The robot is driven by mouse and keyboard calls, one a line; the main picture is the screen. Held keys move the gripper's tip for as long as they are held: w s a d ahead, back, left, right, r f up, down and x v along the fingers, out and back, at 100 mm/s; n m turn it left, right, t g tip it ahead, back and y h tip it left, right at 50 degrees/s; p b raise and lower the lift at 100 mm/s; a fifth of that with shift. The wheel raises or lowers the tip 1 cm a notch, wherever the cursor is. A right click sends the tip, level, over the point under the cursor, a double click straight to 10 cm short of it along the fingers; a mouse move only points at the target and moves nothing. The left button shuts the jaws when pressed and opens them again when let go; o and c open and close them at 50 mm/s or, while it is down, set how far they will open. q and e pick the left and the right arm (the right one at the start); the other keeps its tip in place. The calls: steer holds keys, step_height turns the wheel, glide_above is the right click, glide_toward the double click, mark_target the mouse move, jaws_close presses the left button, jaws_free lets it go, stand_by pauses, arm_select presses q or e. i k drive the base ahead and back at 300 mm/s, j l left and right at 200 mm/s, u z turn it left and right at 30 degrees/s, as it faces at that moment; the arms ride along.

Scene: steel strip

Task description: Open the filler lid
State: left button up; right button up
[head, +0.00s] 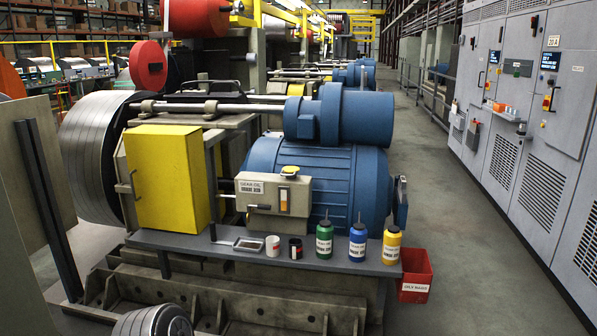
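The filler lid (290,171) is a small yellow cap on top of the pale gear oil box (262,207), in the middle of the head view. It appears to sit down on its neck, closed. The box carries a "GEAR OIL" label and a sight gauge (284,200) on its front. It stands just in front of a large blue motor (345,180). Neither of my grippers shows in the head view, so their states cannot be seen.
A shelf (200,243) below the box holds a small tray (249,244), a white can (272,246), a dark can (295,248) and green (324,239), blue (358,242) and yellow (391,245) bottles. A red bin (416,275) stands right. The right-hand aisle is clear.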

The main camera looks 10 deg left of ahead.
mark_target(289, 169)
steer(key=i+j+z, duration=0.2)
steer(key=i, duration=0.3)
steer(key=i+j+z, duration=0.15)
steer(key=i+j, duration=0.2)
steer(key=i, duration=0.2)
steer(key=i+j+z, duration=0.2)
steer(key=i+j, duration=0.15)
steer(key=i, duration=0.15)
